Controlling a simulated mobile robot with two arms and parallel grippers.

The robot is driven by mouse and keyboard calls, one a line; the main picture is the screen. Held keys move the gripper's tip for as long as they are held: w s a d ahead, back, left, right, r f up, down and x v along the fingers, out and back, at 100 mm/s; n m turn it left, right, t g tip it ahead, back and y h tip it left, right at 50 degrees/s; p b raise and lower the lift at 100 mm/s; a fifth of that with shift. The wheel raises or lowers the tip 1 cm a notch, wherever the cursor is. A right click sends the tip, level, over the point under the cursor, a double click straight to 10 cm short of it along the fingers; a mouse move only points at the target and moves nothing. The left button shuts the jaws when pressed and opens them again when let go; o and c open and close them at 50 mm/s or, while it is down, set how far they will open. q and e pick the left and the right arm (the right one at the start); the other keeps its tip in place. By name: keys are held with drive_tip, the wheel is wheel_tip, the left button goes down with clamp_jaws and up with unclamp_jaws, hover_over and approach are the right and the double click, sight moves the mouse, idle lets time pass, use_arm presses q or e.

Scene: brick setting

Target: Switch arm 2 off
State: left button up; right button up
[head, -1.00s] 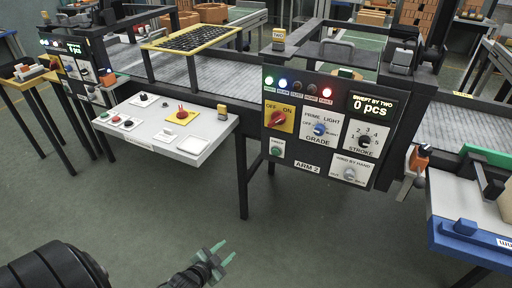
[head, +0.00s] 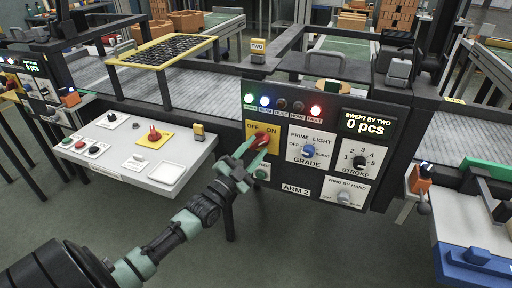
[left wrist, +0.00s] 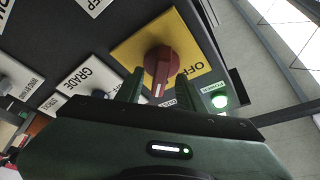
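The ARM 2 panel (head: 297,190) faces me. Its red rotary switch (head: 261,140) sits on a yellow OFF/ON plate (head: 273,151). My left gripper (head: 253,147) reaches up to this switch from the lower left. In the left wrist view, the gripper's two fingers (left wrist: 159,88) stand apart, and the handle of the red switch (left wrist: 160,66) lies between their tips. Gaps seem to show on both sides; contact cannot be told. The white mark on the handle points down in that view. The left finger hides part of the plate. My right gripper is out of view.
On the panel, green, blue and red lamps (head: 316,111) glow. GRADE (head: 307,151) and STROKE (head: 360,161) knobs sit right of the switch, and a green button (head: 261,174) sits below it. A white control desk (head: 190,168) stands left, a blue-fronted bench (head: 470,265) right.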

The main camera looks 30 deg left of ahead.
use_arm(q)
drive_tip(key=shift+w+r, duration=0.15)
drive_tip(key=shift+w, duration=0.2)
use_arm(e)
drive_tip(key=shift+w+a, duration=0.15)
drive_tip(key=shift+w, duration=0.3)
use_arm(q)
clamp_jaws()
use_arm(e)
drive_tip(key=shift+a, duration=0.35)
